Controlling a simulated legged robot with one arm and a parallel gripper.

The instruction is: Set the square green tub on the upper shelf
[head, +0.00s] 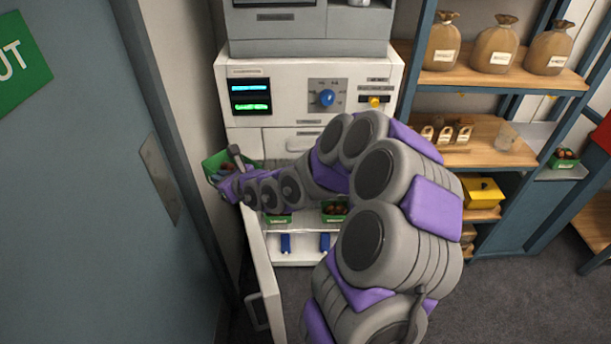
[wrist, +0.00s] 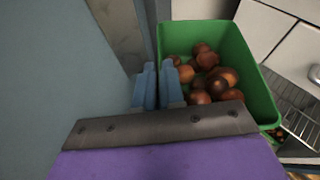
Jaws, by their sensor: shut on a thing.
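The square green tub (wrist: 245,60) holds several brown chestnuts in the wrist view. My gripper (wrist: 158,88) is shut on its near left wall, one blue finger inside and one outside. In the head view the tub (head: 212,162) is at the left, beside the white machine, with my gripper (head: 226,183) at its rim. My wrist partly hides it there. An open white cabinet below the machine has a shelf with two green tubs, a left one (head: 281,219) and a right one (head: 333,217). My arm covers much of the cabinet opening.
The cabinet door (head: 262,270) stands open toward me. A wall and grey door (head: 100,200) are close on the left. At the right, a wooden shelf unit (head: 470,77) holds brown sacks, small tagged items and a yellow box (head: 482,193). A wire rack (wrist: 290,105) shows below the tub.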

